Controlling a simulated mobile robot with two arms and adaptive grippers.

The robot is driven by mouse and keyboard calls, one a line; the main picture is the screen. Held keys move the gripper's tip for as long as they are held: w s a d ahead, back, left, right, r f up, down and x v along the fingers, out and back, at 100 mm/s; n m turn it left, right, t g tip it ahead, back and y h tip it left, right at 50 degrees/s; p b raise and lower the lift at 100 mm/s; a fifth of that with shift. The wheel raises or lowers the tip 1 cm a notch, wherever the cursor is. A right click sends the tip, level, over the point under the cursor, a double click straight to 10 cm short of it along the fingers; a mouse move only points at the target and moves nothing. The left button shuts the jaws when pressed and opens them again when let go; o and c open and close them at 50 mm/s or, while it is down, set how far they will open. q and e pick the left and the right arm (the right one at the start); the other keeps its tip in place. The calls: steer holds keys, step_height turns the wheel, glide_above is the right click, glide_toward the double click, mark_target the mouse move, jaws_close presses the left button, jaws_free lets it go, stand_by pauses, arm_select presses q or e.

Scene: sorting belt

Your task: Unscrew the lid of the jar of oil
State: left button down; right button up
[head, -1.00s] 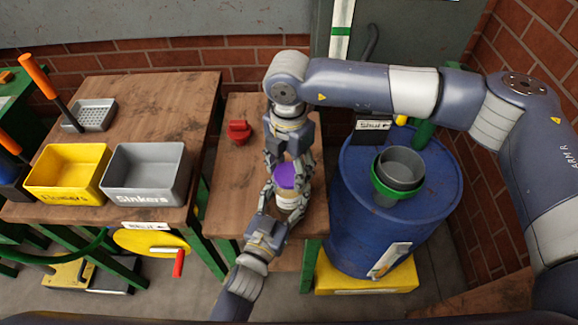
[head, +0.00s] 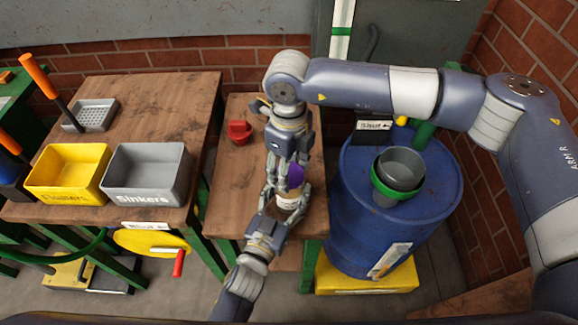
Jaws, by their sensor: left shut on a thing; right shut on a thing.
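The jar of oil (head: 288,203) stands on the small wooden table, a pale body with a purple lid (head: 295,177) on top. My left gripper (head: 282,198) comes from the front and is shut around the jar's body. My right gripper (head: 288,172) reaches down from above and is shut on the purple lid. The fingers hide much of the lid and the jar. I cannot tell whether the lid is still seated on the jar's thread.
A red object (head: 239,132) lies on the small table (head: 228,190), left of the jar. A yellow bin (head: 66,195) and a grey bin (head: 148,195) stand on the left table. A blue barrel (head: 350,215) with a funnel (head: 402,168) stands at the right.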

steer(key=n, duration=0.5)
steer(key=shift+d+f, duration=0.1)
steer(key=n, duration=0.6)
steer(key=shift+n, duration=0.3)
steer(key=n, duration=0.6)
steer(key=shift+n, duration=0.3)
steer(key=n, duration=0.4)
steer(key=shift+n, duration=0.4)
steer(key=shift+r, duration=0.3)
steer(key=shift+r, duration=0.85)
